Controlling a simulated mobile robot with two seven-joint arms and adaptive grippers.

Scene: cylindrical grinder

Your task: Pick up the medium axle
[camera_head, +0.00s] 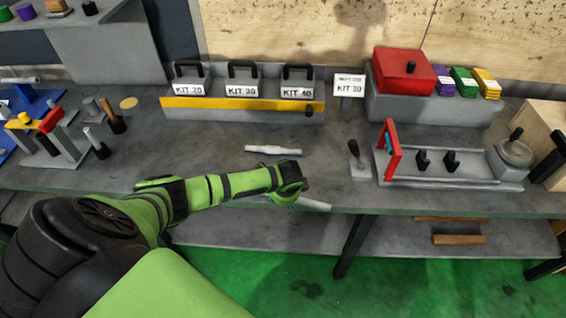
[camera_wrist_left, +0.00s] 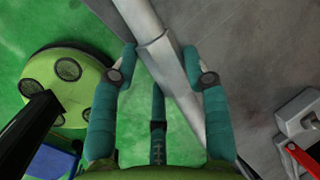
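A light grey stepped axle (camera_head: 314,204) lies at the front edge of the table, partly hidden by my left gripper (camera_head: 291,192). In the left wrist view the axle (camera_wrist_left: 162,52) runs diagonally between the fingers of my left gripper (camera_wrist_left: 160,68). The fingers are open, with a gap between the left fingertip and the axle; the right fingertip is close to it, and I cannot tell if they touch. Another pale axle (camera_head: 273,150) lies farther back on the table. I cannot tell from size which is the medium one. My right gripper is not in view.
A grey kit rack (camera_head: 243,105) stands at the back. A grinder fixture with a red bracket (camera_head: 393,150) and a small black-handled lever (camera_head: 357,157) are to the right. A stand with tools (camera_head: 60,155) is at the left. The table between is mostly clear.

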